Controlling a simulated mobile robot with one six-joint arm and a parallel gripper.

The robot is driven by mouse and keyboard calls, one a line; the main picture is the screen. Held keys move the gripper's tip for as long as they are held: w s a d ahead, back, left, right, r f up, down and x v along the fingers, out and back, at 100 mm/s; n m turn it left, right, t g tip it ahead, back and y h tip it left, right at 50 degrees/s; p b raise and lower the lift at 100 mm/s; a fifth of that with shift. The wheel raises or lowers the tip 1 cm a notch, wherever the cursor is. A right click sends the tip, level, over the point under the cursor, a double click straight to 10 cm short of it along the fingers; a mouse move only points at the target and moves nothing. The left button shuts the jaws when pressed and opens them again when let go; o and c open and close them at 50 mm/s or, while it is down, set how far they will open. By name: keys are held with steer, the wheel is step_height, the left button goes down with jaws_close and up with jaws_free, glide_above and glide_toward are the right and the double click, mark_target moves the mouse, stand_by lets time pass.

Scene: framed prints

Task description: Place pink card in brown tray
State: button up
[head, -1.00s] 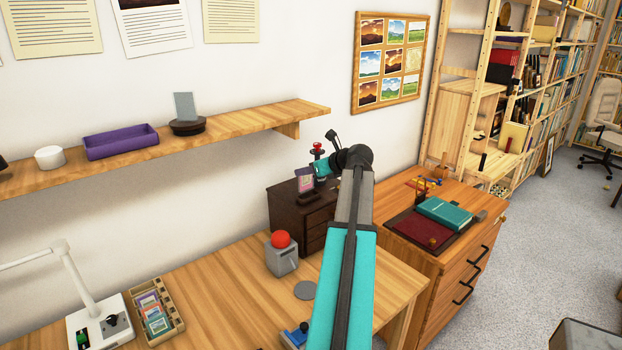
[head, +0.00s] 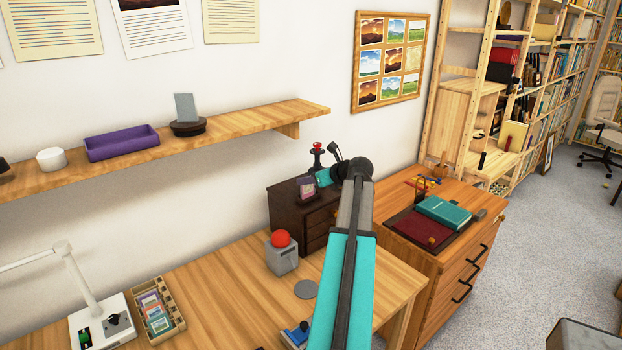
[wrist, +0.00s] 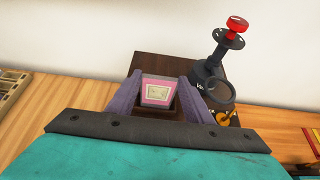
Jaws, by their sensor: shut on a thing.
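The pink card (wrist: 158,92), with a pale framed picture on it, stands between the purple-grey fingers of my gripper (wrist: 159,84) in the wrist view. My gripper is shut on it. In the head view my gripper (head: 308,187) is over the dark cabinet, with the card's face partly hidden by the fingers. A small dark stand (head: 306,198) is directly below; I cannot tell whether the card touches it. A light brown wooden tray (head: 181,322) with several small cards in it stands on the desk at the lower left.
The dark brown drawer cabinet (head: 284,210) also carries a red-topped black stand (head: 318,150) close behind my gripper. A grey box with a red ball (head: 281,239) and a grey disc (head: 305,289) are on the desk. A wall shelf (head: 230,127) hangs above.

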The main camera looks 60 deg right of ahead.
steer(key=o, duration=1)
steer(key=shift+o, duration=0.2)
steer(key=shift+r, duration=0.15)
steer(key=b+v, duration=0.2)
steer(key=v, duration=1)
